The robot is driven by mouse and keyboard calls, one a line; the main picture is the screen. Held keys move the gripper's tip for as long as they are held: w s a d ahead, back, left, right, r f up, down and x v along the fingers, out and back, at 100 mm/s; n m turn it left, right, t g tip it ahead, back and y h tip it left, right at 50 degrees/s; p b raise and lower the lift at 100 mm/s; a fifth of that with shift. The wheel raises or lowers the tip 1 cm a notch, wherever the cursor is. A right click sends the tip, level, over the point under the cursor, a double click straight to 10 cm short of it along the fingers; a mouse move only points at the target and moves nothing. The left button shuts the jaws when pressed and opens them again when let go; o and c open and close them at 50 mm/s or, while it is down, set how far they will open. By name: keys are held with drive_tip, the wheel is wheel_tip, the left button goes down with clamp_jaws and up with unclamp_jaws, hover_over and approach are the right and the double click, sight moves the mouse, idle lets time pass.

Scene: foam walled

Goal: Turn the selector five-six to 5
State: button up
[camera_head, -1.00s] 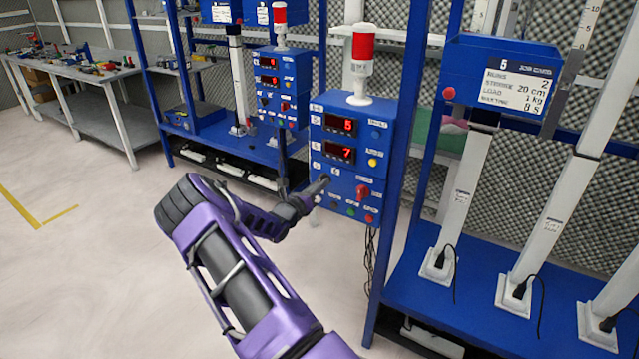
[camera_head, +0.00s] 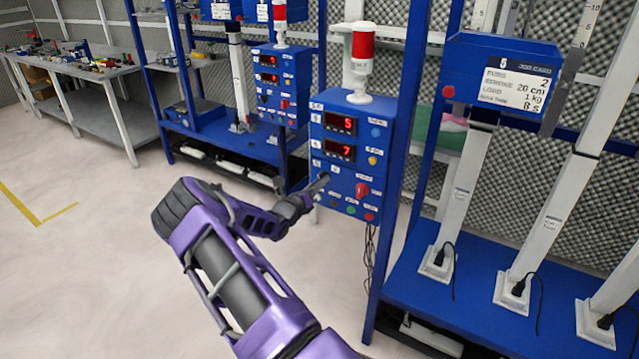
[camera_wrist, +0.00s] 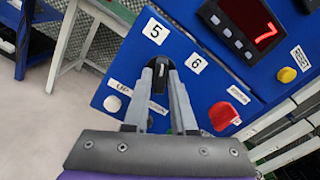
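The selector five-six is a black knob (camera_wrist: 161,72) with a pale line, on the blue front of the control box (camera_head: 341,118). Labels "5" (camera_wrist: 155,31) and "6" (camera_wrist: 197,63) sit above it. In the wrist view the knob's line points up the picture, roughly toward the "5". My gripper (camera_wrist: 161,80) has one finger on each side of the knob and appears shut on it. In the head view my gripper (camera_head: 323,181) reaches the box's lower left, where it hides most of the knob.
A red switch (camera_wrist: 223,115) and a white button (camera_wrist: 112,104) are close to my fingers. The displays (camera_head: 341,137) show 5 and 7. A red-topped lamp (camera_head: 361,60) stands on the box. A blue frame post (camera_head: 398,200) is right of it; open floor lies left.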

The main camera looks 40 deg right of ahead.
drive_tip(key=shift+o, duration=1.4)
drive_tip(key=p+v, duration=0.1)
drive_tip(key=v, duration=1.6)
drive_tip(key=shift+a, duration=0.2)
